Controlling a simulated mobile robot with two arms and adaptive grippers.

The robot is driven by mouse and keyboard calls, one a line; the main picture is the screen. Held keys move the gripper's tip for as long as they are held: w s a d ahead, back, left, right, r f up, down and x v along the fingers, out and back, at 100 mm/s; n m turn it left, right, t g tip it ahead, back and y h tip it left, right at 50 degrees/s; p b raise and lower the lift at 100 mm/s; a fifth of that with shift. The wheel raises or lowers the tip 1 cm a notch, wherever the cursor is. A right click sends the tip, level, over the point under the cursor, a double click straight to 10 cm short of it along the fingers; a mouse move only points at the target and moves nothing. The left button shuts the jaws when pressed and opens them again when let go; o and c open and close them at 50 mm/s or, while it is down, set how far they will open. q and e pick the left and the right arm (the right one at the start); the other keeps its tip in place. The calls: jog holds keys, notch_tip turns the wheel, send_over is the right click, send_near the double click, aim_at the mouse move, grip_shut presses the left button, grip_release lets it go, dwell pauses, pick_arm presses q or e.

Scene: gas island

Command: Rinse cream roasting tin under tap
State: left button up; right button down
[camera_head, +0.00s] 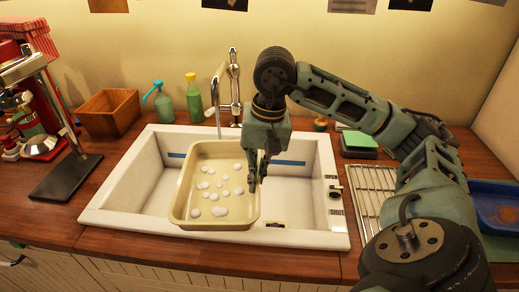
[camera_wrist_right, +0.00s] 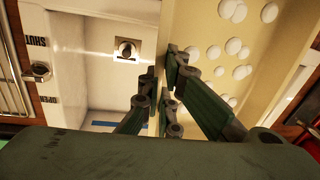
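The cream roasting tin (camera_head: 216,222) is over the middle of the white sink (camera_head: 128,192), its front edge overlapping the sink's front rim. Several white round blobs lie on its floor. It also shows in the right wrist view (camera_wrist_right: 206,82). My right gripper (camera_head: 257,178) is at the tin's right side, its fingers (camera_wrist_right: 163,82) on either side of the wall and closed on it. The tap (camera_head: 234,95) stands behind the sink; a thin light stream hangs from its spout by the tin's back edge. My left gripper is out of view.
A lever (camera_head: 335,188) with OPEN and SHUT labels sits on the sink's right rim. A wire rack (camera_head: 368,190) and a blue tray (camera_head: 497,212) are at right. A spray bottle (camera_head: 163,103), green bottle (camera_head: 194,100), wooden box (camera_head: 108,112) and red machine (camera_head: 45,105) stand at left.

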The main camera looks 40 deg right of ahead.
jog(key=shift+w+d+f+p, duration=0.2)
jog(key=shift+w+d, duration=0.3)
jog(key=shift+w, duration=0.4)
jog(key=shift+w+d+f+p, duration=0.2)
jog(key=shift+w+d, duration=0.3)
jog(key=shift+w, duration=0.45)
jog(key=shift+w+d+f+p, duration=0.2)
jog(key=shift+w+d, duration=0.3)
jog(key=shift+w, duration=0.4)
jog(key=shift+w+d+f, duration=0.2)
jog(key=shift+w+d, duration=0.3)
jog(key=shift+w, duration=0.4)
jog(key=shift+w+d+f, duration=0.2)
jog(key=shift+w+d, duration=0.3)
jog(key=shift+w, duration=0.35)
jog(key=shift+s+d, duration=0.1)
jog(key=shift+d, duration=0.05)
jog(key=shift+s+d, duration=0.25)
jog(key=shift+d, duration=0.15)
jog(key=shift+w+a, duration=0.15)
jog(key=shift+a, duration=0.05)
jog(key=shift+w+a, duration=0.2)
jog(key=shift+a, duration=0.15)
jog(key=shift+s, duration=0.1)
